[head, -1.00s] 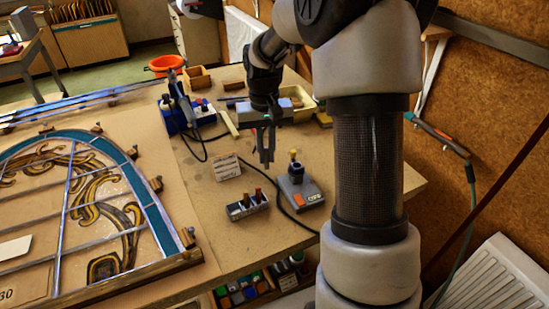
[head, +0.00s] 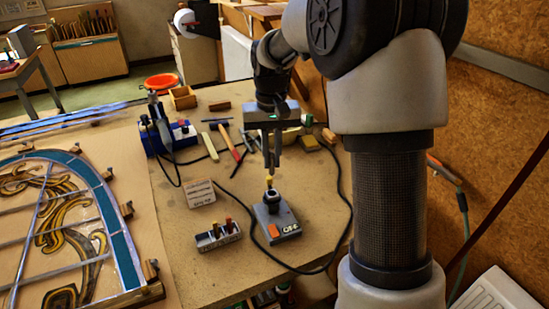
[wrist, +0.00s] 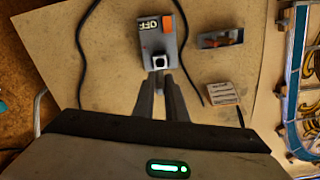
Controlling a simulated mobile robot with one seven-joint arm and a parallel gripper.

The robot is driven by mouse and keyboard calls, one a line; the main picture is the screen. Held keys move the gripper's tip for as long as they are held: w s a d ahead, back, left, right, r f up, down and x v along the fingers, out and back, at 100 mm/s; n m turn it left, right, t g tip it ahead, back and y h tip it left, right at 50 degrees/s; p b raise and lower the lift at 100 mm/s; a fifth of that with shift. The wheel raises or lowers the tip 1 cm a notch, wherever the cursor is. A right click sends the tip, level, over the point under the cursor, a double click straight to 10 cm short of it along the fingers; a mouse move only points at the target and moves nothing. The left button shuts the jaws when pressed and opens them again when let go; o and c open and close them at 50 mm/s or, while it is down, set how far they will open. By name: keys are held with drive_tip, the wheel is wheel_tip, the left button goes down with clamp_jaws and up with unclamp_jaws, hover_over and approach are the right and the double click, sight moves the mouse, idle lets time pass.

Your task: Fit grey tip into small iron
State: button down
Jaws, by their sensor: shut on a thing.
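The small iron (head: 277,222) is a grey box with an orange switch and an "OFF" marking. A dark round holder stands at its back end. It also shows in the wrist view (wrist: 155,28). A thin yellow-topped piece (head: 270,184) stands upright at the holder. My gripper (head: 272,163) points down right above the holder, its fingers close together at the top of this piece and apparently shut on it. In the wrist view the fingertips (wrist: 161,76) lie just below the holder's pale square opening. I cannot pick out the grey tip with certainty.
A small grey rack (head: 218,237) holding dark and red-topped pieces stands left of the iron. A black cable (head: 345,205) curves around the iron. The stained-glass panel (head: 118,235) fills the left side.

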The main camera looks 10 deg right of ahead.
sight(272, 174)
idle(0.3)
drive_tip(key=shift+f+b, duration=1.7)
drive_tip(key=shift+f, duration=1.2)
drive_tip(key=shift+f+b, duration=0.85)
drive_tip(key=shift+f, duration=1.1)
drive_tip(key=c, duration=1.7)
unclamp_jaws()
drive_tip(key=shift+r, duration=0.1)
wheel_tip(272, 174, up, 16)
drive_tip(key=shift+r+p, duration=0.1)
drive_tip(key=shift+p, duration=0.75)
drive_tip(key=shift+r, duration=0.55)
